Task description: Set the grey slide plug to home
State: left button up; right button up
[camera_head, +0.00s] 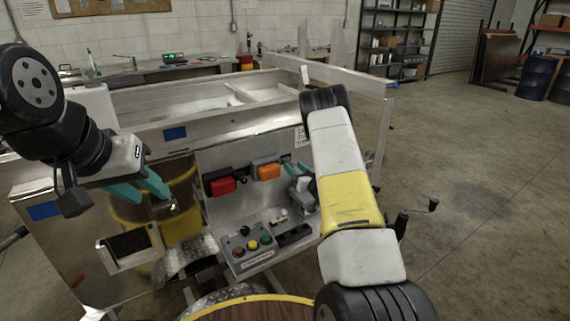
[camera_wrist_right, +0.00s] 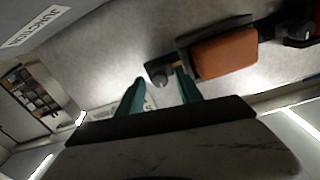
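In the right wrist view a dark grey round plug (camera_wrist_right: 158,75) with a brass-coloured bit beside it lies just left of an orange block (camera_wrist_right: 225,52). I take it to be the slide plug. My right gripper (camera_wrist_right: 162,86) has its teal fingers apart, with the plug at or just beyond the gap between their tips; contact cannot be told. In the head view the right gripper (camera_head: 294,168) is beside the orange block (camera_head: 268,171), and the plug cannot be made out clearly there. My left gripper (camera_head: 153,190) is open and empty in front of the shiny metal panel.
A red block (camera_head: 222,185) is mounted left of the orange one. Below stands a button box (camera_head: 250,246) with coloured buttons. A grey fitting (camera_head: 303,197) sits under the right gripper. The aluminium trailer (camera_head: 230,130) extends behind.

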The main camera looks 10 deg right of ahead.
grip_shut()
